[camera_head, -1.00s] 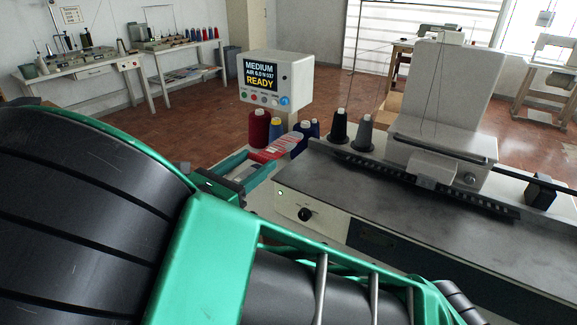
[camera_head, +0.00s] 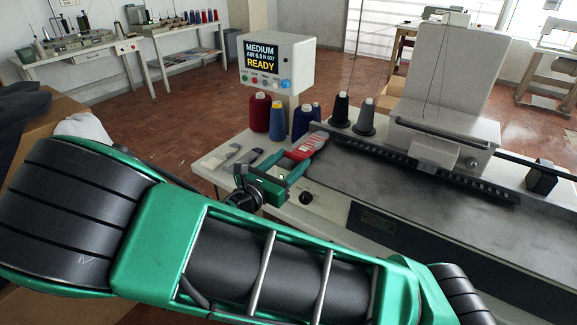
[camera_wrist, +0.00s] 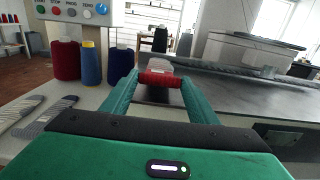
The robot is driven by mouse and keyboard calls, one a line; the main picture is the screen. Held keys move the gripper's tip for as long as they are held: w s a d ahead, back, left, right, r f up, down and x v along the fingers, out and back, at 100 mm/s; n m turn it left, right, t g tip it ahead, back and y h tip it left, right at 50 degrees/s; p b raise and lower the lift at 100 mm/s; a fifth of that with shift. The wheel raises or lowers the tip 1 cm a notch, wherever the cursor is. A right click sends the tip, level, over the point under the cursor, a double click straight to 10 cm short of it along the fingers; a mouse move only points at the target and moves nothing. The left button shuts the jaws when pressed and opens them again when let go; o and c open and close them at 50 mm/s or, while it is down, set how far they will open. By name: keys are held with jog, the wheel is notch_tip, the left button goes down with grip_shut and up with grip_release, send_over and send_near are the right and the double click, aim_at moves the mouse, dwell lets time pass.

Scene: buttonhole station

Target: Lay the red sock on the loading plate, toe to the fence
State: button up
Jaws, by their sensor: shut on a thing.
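The red sock (camera_head: 305,150) has a pale end that points away from my gripper. My gripper (camera_head: 287,172) is shut on it at the left end of the machine. In the wrist view the sock (camera_wrist: 160,78) lies crosswise between the green fingertips (camera_wrist: 158,84), its pale part beyond. A dark grey flat top (camera_head: 430,190) lies to the right of the sock; I cannot tell whether it is the loading plate. A black toothed rail (camera_head: 420,168) runs along its back; I cannot tell whether it is the fence. Whether the sock touches anything beneath is unclear.
Grey socks (camera_head: 218,158) lie on the white table left of my gripper. The control box (camera_head: 300,62) reads MEDIUM, READY. The sewing head (camera_head: 455,90) stands right.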

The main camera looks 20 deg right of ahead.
jog(key=shift+f, duration=0.7)
jog(key=shift+f, duration=0.35)
jog(key=shift+s+f, duration=0.1)
jog(key=shift+f, duration=0.25)
jog(key=o, duration=1)
jog(key=shift+r, duration=0.1)
jog(key=v, duration=0.4)
jog(key=r+v, duration=0.1)
jog(key=v, duration=0.7)
jog(key=shift+r, duration=0.15)
